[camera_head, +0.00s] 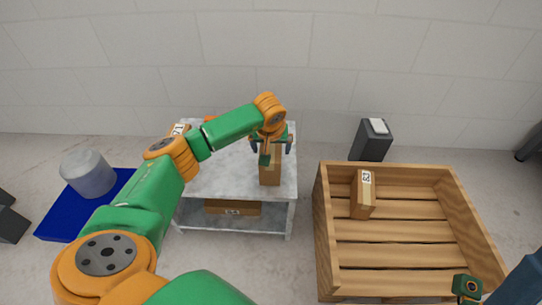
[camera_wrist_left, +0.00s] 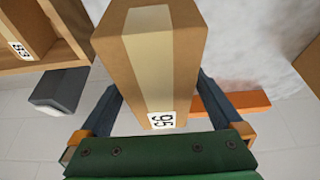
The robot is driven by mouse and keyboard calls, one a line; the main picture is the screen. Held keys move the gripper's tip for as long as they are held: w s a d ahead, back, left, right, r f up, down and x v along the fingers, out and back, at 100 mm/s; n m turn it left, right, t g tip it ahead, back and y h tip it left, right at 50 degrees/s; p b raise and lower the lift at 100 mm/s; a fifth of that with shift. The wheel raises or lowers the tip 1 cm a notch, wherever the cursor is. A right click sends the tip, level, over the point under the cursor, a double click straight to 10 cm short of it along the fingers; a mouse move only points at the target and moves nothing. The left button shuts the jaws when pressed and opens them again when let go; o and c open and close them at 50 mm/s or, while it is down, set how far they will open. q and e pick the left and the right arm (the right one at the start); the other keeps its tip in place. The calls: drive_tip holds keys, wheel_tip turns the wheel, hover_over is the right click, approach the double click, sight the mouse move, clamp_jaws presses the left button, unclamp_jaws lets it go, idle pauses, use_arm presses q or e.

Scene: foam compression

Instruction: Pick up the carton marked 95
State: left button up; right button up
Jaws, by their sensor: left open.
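The carton marked 95 (camera_wrist_left: 160,60) is a brown box with a tan tape strip, its label facing my left wrist camera. In the head view this carton (camera_head: 270,172) stands on the grey table near its right edge, its number not readable there. My left gripper (camera_head: 270,148) is over the carton's top. In the left wrist view the left gripper (camera_wrist_left: 160,88) is open, with one finger on each side of the carton. I cannot tell whether either finger touches it. Part of my right gripper (camera_head: 468,288) shows at the lower right corner; its fingers are not clear.
The table (camera_head: 225,180) holds another labelled carton (camera_head: 180,130), partly behind my arm. A carton (camera_head: 232,208) lies on the lower shelf. A wooden crate (camera_head: 385,284) at right holds a carton marked 83 (camera_head: 361,197). A dark grey post (camera_head: 371,143) stands behind. A grey cylinder (camera_head: 88,175) is on a blue mat (camera_head: 55,228).

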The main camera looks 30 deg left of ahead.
use_arm(q)
drive_tip(key=shift+f, duration=0.25)
idle(0.4)
clamp_jaws()
